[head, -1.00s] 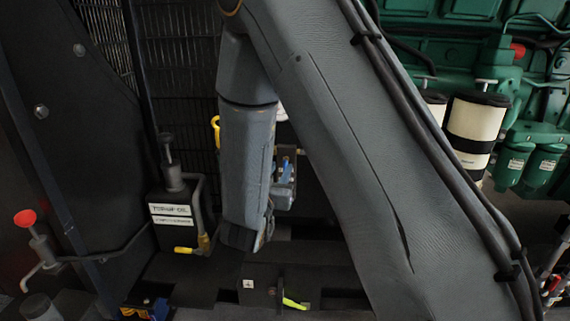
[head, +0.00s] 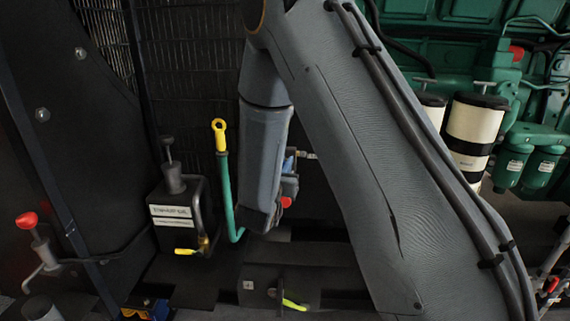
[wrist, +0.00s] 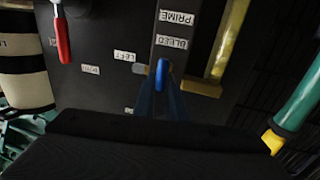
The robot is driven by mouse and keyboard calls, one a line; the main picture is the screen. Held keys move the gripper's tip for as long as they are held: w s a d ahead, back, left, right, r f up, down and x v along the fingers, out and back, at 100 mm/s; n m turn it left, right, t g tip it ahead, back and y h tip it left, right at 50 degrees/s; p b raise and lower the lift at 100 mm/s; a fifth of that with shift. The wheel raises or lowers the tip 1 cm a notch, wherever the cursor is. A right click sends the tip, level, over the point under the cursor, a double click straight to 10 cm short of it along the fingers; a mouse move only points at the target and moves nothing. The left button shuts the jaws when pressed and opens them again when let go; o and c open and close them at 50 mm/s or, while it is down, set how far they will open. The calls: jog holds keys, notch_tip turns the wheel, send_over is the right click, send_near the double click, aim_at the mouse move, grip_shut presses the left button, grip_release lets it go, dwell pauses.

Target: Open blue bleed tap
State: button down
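The blue bleed tap (wrist: 163,70) shows in the wrist view as a rounded bright blue handle below the BLEED label. It sits beside a brass-coloured pipe elbow. Two dark blue strips that look like the fingers of my gripper (wrist: 163,94) rise from the dark block at the bottom and narrow toward the tap. Their tips are right at the handle; whether they touch or clasp it cannot be told. In the head view my forearm hides the gripper and most of the panel; a little blue part (head: 289,161) shows at its right edge.
A red-handled tap (wrist: 62,38) hangs at upper left in the wrist view. A green lever (head: 226,195) with a yellow ring top stands left of my forearm, near a dark labelled box (head: 180,205). Cream-banded filters (head: 470,125) stand at the right.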

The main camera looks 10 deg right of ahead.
jog(key=shift+w+a+f+n+t+p, duration=0.1)
jog(key=shift+a+n+t+p, duration=0.15)
jog(key=shift+n, duration=1.05)
jog(key=shift+a+n+t+p, duration=0.1)
jog(key=shift+n+t+p, duration=0.2)
jog(key=shift+n, duration=1)
jog(key=c, duration=1.8)
grip_release()
jog(key=v, duration=0.7)
jog(key=shift+s+a+b, duration=0.25)
jog(key=shift+s+b, duration=0.05)
jog(key=shift+b, duration=0.15)
